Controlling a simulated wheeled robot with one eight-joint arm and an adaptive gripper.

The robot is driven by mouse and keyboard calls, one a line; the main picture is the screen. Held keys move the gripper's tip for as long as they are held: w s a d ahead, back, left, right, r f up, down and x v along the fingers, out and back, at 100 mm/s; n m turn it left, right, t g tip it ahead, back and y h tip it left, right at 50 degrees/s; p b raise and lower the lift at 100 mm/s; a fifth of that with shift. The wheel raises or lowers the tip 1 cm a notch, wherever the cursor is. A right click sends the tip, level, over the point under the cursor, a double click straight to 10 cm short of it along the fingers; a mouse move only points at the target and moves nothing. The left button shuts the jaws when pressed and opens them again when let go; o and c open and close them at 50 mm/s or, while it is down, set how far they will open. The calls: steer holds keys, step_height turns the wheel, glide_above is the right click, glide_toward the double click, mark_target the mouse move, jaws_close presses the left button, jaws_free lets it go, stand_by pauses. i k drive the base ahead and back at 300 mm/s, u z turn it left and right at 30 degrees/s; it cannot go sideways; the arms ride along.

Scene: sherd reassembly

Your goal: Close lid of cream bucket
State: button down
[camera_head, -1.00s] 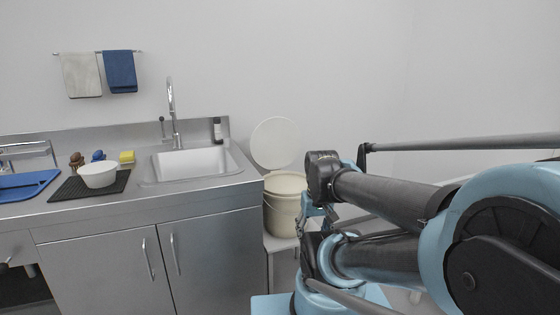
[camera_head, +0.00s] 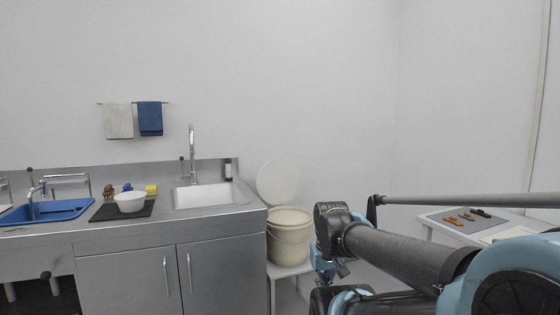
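The cream bucket (camera_head: 288,243) stands on a small low stand to the right of the sink counter. Its round lid (camera_head: 278,182) is open, standing upright at the back of the rim and leaning toward the wall. My gripper (camera_head: 325,274) hangs at the end of my arm, just right of the bucket in the picture and nearer to me. It looks apart from the bucket and the lid. The fingers are small and partly hidden by my arm, so I cannot tell whether they are open or shut.
The steel counter (camera_head: 110,232) with a sink (camera_head: 208,195) fills the left. A white bowl (camera_head: 130,202) sits on a black mat. The bucket's stand (camera_head: 285,271) is beside the counter. A table (camera_head: 440,230) with small dark and orange pieces stands at the right.

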mark_target(278, 181)
steer(key=u, duration=0.05)
steer(key=k, duration=0.55)
steer(key=z, duration=0.6)
steer(key=i, duration=2.2)
steer(key=u, duration=0.55)
